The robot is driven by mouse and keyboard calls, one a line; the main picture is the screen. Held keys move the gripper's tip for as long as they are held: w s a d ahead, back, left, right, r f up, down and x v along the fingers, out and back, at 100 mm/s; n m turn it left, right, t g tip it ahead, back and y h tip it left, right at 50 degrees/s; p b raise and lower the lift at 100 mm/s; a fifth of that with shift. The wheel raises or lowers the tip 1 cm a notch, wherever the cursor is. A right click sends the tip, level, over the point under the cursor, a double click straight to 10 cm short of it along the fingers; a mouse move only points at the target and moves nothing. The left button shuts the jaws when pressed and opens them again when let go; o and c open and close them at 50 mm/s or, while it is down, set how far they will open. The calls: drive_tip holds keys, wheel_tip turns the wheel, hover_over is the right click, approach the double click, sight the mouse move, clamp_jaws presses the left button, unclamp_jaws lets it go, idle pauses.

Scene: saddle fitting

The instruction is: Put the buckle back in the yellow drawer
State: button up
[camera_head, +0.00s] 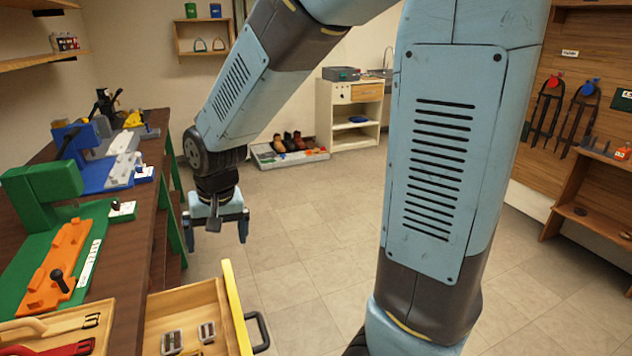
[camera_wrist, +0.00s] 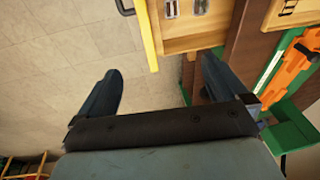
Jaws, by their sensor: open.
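The yellow drawer (camera_head: 237,312) is pulled out at the bottom of the head view, and its yellow front also shows in the wrist view (camera_wrist: 147,35). Two small silver buckles (camera_head: 172,342) (camera_head: 207,331) lie in it; they show at the top edge of the wrist view (camera_wrist: 172,8). A dark buckle (camera_head: 92,320) sits at the end of a cream strap in the wooden tray on the bench. My gripper (camera_head: 216,226) points down, open and empty, over the floor beyond the drawer; its spread fingers show in the wrist view (camera_wrist: 163,72).
The bench (camera_head: 137,230) on the left carries a green press (camera_head: 45,190), an orange plate (camera_head: 62,262) and a blue fixture (camera_head: 75,140). A red strap (camera_head: 55,349) lies in the tray. A dark handle (camera_head: 262,332) sticks out from the drawer. The floor (camera_head: 300,240) is clear.

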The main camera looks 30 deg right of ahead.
drive_tip(key=s+d+r+t+h, duration=0.1)
drive_tip(key=s+d+r+t, duration=0.2)
drive_tip(key=s+d+r, duration=1)
drive_tip(key=d+r, duration=0.2)
drive_tip(key=d, duration=0.1)
drive_tip(key=shift+s+t, duration=0.25)
drive_tip(key=shift+t, duration=0.05)
